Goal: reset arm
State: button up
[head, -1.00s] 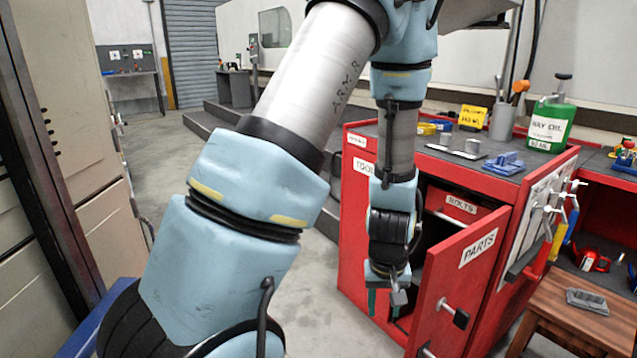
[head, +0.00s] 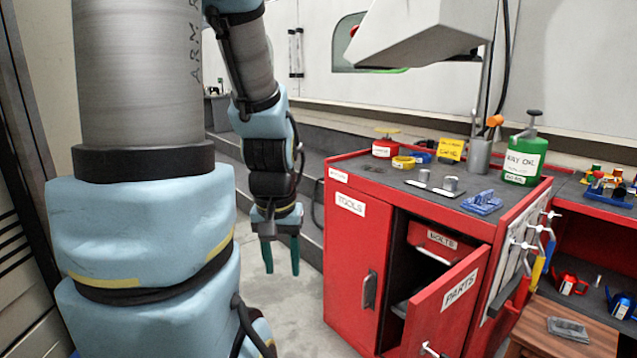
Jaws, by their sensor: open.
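My gripper (head: 281,254) hangs at the end of my blue and grey arm, to the left of the red cabinet (head: 346,265). Its two green fingers point down and stand apart, with nothing between them. Bare floor and a dark step show behind it. The upper part of my arm fills the left of the head view and hides what lies behind it.
The cabinet's PARTS door (head: 446,305) stands open toward the front, showing a BOLTS drawer (head: 436,240) inside. The TOOLS door (head: 353,258) looks shut. A green oil can (head: 524,155) stands on top. A wooden stool (head: 560,330) is at lower right. Floor left of the cabinet is clear.

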notch_tip(320, 180, up, 11)
jog(key=p, duration=0.9)
dwell(1.4)
